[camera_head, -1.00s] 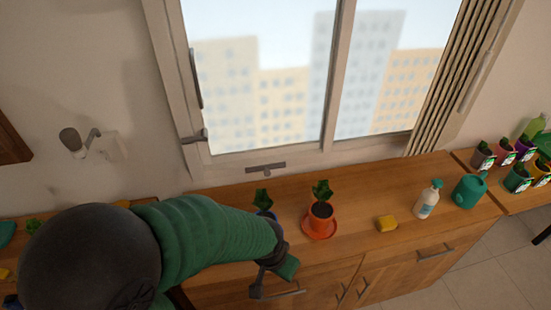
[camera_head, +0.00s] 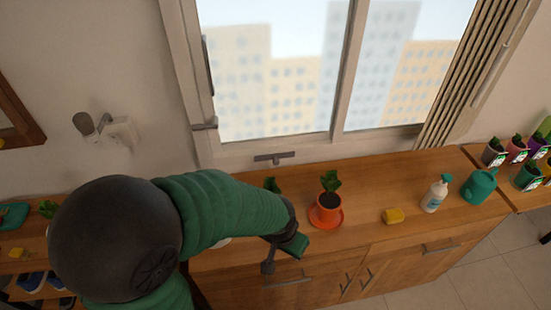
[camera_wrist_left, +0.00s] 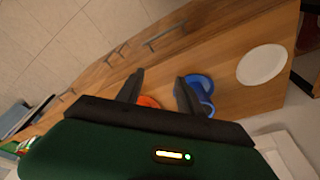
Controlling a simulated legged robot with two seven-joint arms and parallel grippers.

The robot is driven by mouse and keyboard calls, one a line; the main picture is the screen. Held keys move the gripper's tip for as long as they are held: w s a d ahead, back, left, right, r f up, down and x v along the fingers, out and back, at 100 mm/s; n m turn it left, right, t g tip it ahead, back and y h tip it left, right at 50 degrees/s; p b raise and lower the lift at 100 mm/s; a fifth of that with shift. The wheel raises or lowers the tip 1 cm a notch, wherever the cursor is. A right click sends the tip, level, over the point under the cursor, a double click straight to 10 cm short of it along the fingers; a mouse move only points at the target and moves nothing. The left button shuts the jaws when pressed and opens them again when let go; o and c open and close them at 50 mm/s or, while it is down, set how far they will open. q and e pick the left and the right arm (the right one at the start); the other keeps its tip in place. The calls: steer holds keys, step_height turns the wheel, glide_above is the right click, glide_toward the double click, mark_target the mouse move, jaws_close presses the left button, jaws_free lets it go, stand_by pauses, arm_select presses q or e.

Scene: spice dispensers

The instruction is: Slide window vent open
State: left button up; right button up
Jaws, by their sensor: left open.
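The window (camera_head: 335,75) is in the upper middle of the head view, with two panes in a pale frame. A small grey T-shaped fitting (camera_head: 274,158) sits on its bottom frame; I cannot tell for sure that it is the vent. A dark handle (camera_head: 207,66) and a grey latch (camera_head: 204,127) are on the left frame. My left gripper (camera_head: 283,257) is over the cabinet's front edge, below and apart from the window. The left wrist view shows its two fingers (camera_wrist_left: 158,84) spread and empty. My right gripper is out of view.
An orange potted plant (camera_head: 327,208) on a saucer stands right of my left gripper. A yellow sponge (camera_head: 393,216), spray bottle (camera_head: 434,194) and green watering can (camera_head: 479,186) stand further right. A blue pot (camera_wrist_left: 202,88) and white plate (camera_wrist_left: 262,65) show in the wrist view.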

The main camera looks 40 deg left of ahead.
arm_select(q)
steer(key=w+a+r+n+y+p, duration=0.1)
steer(key=w+a+r+n, duration=0.15)
steer(key=w, duration=0.25)
steer(key=w+a+r+n+p, duration=0.1)
steer(key=w+a+r, duration=0.2)
steer(key=w+a, duration=0.15)
steer(key=w+a+r+n+y+p, duration=0.1)
steer(key=w+a+r, duration=0.15)
steer(key=w, duration=0.35)
steer(key=n+y+p, duration=0.1)
steer(key=n+p, duration=0.1)
steer(key=n, duration=0.2)
glide_toward(277, 161)
steer(key=shift+t, duration=0.3)
steer(key=x, duration=0.3)
steer(key=p+x, duration=0.1)
steer(key=x, duration=0.5)
steer(key=shift+s+a+f+p, duration=0.2)
steer(key=shift+a+p, duration=0.05)
steer(key=shift+p, duration=0.05)
steer(key=shift+d, duration=0.1)
steer(key=shift+c, duration=1.3)
steer(key=shift+r, duration=0.1)
jaws_close()
